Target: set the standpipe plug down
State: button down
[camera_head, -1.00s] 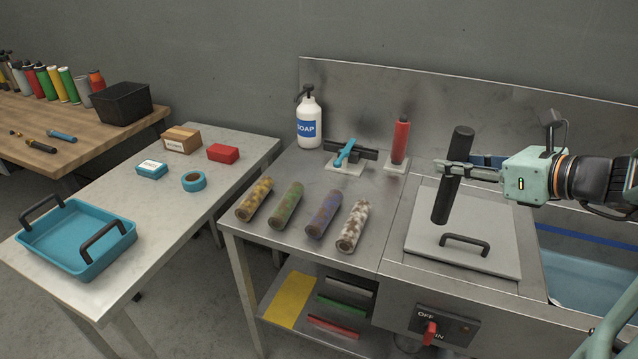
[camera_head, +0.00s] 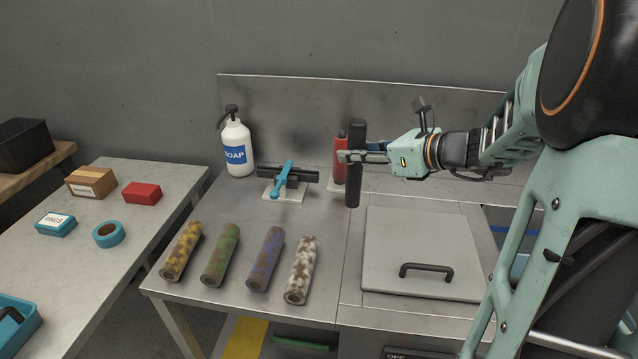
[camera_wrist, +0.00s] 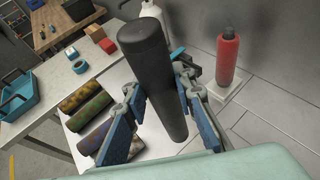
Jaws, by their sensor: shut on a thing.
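The standpipe plug appears to be the long black cylinder (camera_head: 354,187) in my gripper (camera_head: 362,156). It is upright, and my gripper is shut around its middle. In the head view it is in front of the red cylinder on a stand, near the back of the steel bench. The wrist view shows the black cylinder (camera_wrist: 150,70) between the two blue-padded fingers (camera_wrist: 160,122). Its lower end shows above or at the bench top; I cannot tell whether it touches.
Several mottled rolls (camera_head: 228,255) lie on the bench (camera_head: 215,296). A blue-handled clamp (camera_head: 283,178) and soap bottle (camera_head: 237,150) stand behind them. The red cylinder (camera_head: 340,168) is close behind the plug. A square lid with a handle (camera_head: 420,235) lies to the right.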

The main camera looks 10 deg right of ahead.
jog(key=w+a+f, duration=0.2)
jog(key=w+f, duration=0.1)
jog(key=f, duration=0.2)
jog(key=w+a+f+b, duration=0.1)
jog(key=w+f, duration=0.2)
jog(key=f, duration=0.1)
jog(key=shift+a+f+b, duration=0.3)
jog(key=shift+a+f, duration=0.1)
jog(key=shift+f, duration=0.2)
jog(key=c, duration=1.6)
grip_release()
jog(key=shift+r, duration=0.1)
jog(key=v, duration=1.2)
jog(key=shift+p, duration=0.45)
